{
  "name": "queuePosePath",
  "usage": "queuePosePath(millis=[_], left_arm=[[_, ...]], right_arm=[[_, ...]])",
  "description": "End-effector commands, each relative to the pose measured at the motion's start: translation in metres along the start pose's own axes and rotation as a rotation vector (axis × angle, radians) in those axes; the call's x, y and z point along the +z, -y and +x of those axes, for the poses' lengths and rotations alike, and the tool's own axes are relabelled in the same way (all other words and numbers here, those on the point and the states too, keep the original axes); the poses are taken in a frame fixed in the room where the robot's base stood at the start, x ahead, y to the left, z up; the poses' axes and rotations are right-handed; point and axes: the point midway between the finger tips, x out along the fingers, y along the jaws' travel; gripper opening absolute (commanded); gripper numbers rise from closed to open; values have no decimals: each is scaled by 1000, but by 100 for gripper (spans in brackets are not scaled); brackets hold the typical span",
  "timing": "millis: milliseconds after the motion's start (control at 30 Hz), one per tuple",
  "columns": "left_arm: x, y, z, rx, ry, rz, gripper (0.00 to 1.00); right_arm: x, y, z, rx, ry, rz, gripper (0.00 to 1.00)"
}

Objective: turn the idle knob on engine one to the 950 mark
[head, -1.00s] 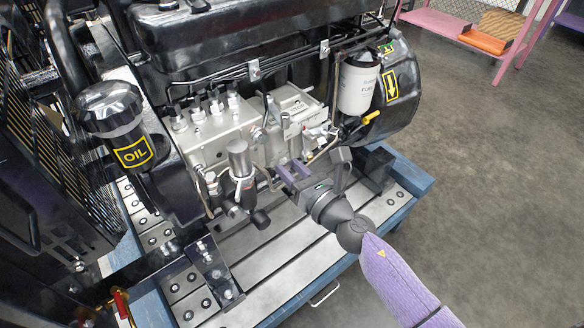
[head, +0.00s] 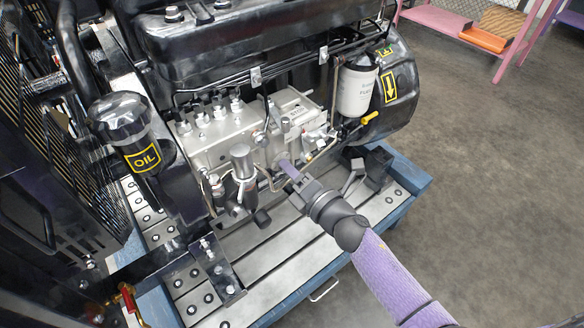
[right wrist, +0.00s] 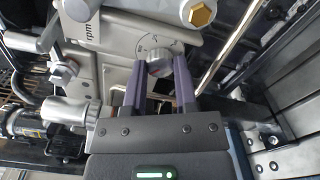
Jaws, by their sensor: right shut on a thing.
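The engine's silver pump body (head: 225,138) is in the middle of the head view. In the right wrist view the round metal idle knob (right wrist: 158,64) sits against a pale dial plate (right wrist: 150,42) with dark marks too small to read. My right gripper (head: 284,164) reaches the pump's front face from the lower right. In the right wrist view its two purple fingers (right wrist: 159,72) lie on either side of the knob, shut on it. In the head view the fingers hide the knob. My left gripper is not in view.
A black OIL-labelled filler (head: 127,130) stands left of the pump. A white fuel filter (head: 356,88) and a yellow-handled lever (head: 369,118) are to its right. A dark cylinder (head: 242,163) stands close left of my gripper. Open floor lies right of the blue stand (head: 413,182).

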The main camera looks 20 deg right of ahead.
Motion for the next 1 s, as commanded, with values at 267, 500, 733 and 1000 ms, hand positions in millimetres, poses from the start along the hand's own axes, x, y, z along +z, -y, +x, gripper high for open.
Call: queuePosePath(millis=[267,500,733,1000], left_arm=[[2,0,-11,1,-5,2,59],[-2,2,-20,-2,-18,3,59],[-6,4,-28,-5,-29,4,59],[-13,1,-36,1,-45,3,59]], right_arm=[[1,-2,0,0,1,261,0],[1,-2,0,-1,1,488,0],[1,-2,0,-1,1,706,0],[1,-1,0,-1,1,963,0]])
